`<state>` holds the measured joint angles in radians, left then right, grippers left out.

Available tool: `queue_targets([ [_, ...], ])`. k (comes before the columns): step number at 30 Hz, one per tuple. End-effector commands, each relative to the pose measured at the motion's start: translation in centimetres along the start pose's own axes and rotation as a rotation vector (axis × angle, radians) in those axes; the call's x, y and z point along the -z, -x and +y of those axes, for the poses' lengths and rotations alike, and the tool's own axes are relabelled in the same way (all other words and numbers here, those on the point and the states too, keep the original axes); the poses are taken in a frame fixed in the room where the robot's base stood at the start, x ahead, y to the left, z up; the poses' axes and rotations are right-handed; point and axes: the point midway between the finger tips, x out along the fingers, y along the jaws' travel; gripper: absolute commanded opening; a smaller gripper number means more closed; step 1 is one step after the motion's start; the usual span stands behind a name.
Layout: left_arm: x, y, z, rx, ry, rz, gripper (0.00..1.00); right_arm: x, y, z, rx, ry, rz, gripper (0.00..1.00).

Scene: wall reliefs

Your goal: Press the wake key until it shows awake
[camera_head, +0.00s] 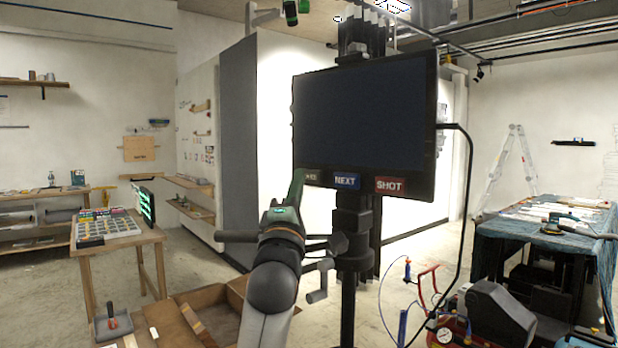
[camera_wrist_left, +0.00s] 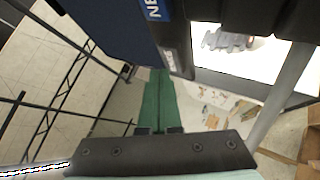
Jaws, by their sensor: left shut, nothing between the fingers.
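A dark-screened monitor (camera_head: 365,105) stands on a black post, with a row of keys along its lower edge. The leftmost key (camera_head: 312,177) is dark and partly hidden by my gripper; its label is not fully readable. A blue NEXT key (camera_head: 346,182) and a red SHOT key (camera_head: 390,187) sit to its right. My left gripper (camera_head: 299,174) is shut and empty, its green fingers pointing up at the left end of the key row. In the left wrist view the fingertips (camera_wrist_left: 158,73) end close by the dark key (camera_wrist_left: 172,60); I cannot tell whether they touch. The screen shows no lit text.
A cable (camera_head: 470,190) hangs from the monitor's right side. Handles and knobs (camera_head: 320,280) project from the post near my left arm. A wooden box (camera_head: 205,315) lies below, a small table with a tray (camera_head: 105,228) stands left, and a draped bench (camera_head: 545,225) stands right.

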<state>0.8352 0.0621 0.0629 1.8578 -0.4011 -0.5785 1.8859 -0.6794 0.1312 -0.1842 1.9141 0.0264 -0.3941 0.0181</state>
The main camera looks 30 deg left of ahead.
Motion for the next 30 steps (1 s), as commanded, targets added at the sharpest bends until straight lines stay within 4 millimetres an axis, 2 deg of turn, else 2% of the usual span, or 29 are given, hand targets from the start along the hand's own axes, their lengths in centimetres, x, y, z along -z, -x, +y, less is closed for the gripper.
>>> queue_targets([
  [30,-0.56,-0.77,-0.51,0.0,0.001,0.001,0.0,0.0,-0.03,0.01,0.0,0.0,0.0,0.5],
])
